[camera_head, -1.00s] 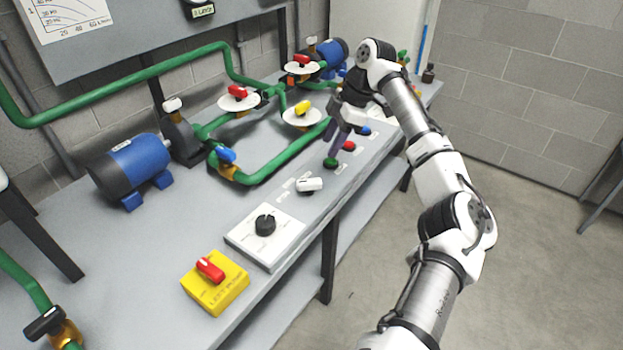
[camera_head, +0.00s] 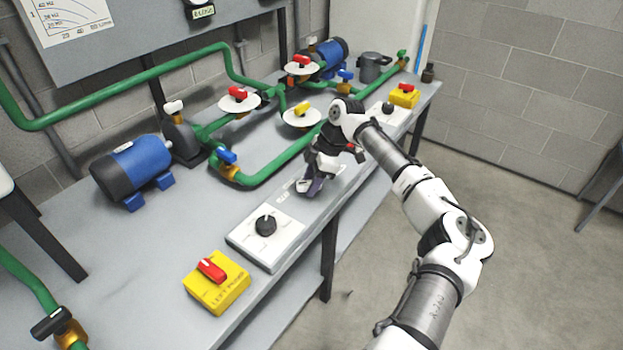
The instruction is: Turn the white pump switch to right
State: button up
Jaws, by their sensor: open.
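The white pump switch (camera_head: 301,186) is on the grey control panel (camera_head: 267,213) along the front of the bench. Only its left end shows, and the rest is hidden behind my gripper. My gripper (camera_head: 313,190) is open and points down at the switch, with its dark fingers right at it. I cannot tell whether the fingers touch the switch or stand on both sides of it. The coloured buttons farther along the panel are hidden by my gripper and arm.
Green pipes (camera_head: 270,168) with a blue-handled valve (camera_head: 227,157) run behind. A blue motor (camera_head: 131,165) stands at left. A second yellow box (camera_head: 404,95) is at the far end.

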jog(key=shift+c, duration=0.3)
jog(key=c, duration=0.9)
jog(key=shift+m+p, duration=0.3)
jog(key=m+p, duration=0.1)
jog(key=m+t+p, duration=0.1)
jog(key=m, duration=0.1)
jog(key=shift+s+a+r+m+t, duration=0.1)
jog(key=shift+s+m+t, duration=0.1)
jog(key=shift+m+t, duration=0.1)
jog(key=m+t+p, duration=0.1)
jog(key=m, duration=0.1)
jog(key=m+t+h+p, duration=0.1)
jog(key=m, duration=0.2)
jog(key=shift+s+p, duration=0.1)
jog(key=shift+p, duration=0.2)
jog(key=m+h+p, duration=0.1)
jog(key=m, duration=0.2)
jog(key=m+t+p, duration=0.1)
jog(key=m+p, duration=0.1)
jog(key=shift+s+a+m+h, duration=0.1)
jog(key=shift+a+m+h, duration=0.05)
jog(key=shift+m+h, duration=0.25)
jog(key=shift+m+t+h+p, duration=0.4)
jog(key=shift+m+h+p, duration=0.1)
jog(key=shift+m+p, duration=0.85)
jog(key=shift+m, duration=0.25)
